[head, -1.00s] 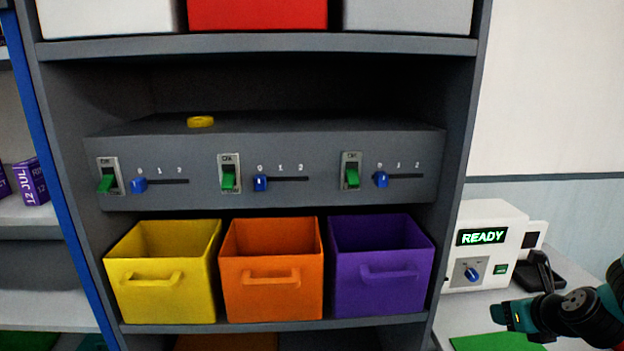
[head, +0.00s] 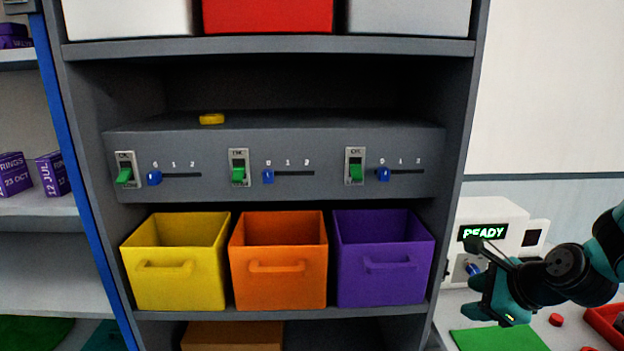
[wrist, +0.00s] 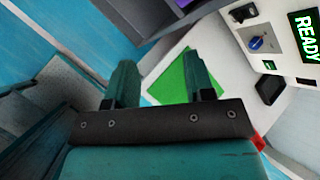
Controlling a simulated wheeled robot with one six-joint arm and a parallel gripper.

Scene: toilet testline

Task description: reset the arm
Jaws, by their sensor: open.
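My gripper (head: 481,303) is at the lower right of the head view, in front of the white machine and above the white counter. Its teal fingers also show in the wrist view (wrist: 160,85), spread apart with nothing between them. Beyond the fingers in the wrist view lies a green mat (wrist: 172,82) on the counter. My arm runs in from the right edge of the head view and partly hides the machine.
A white machine (head: 510,222) reading READY stands on the counter right of the shelf. A grey panel (head: 320,188) with switches and sliders holds a yellow disc (head: 211,119) on top. Below are yellow (head: 181,285), orange (head: 277,290) and purple (head: 384,285) bins. A red tray (head: 607,325) is at lower right.

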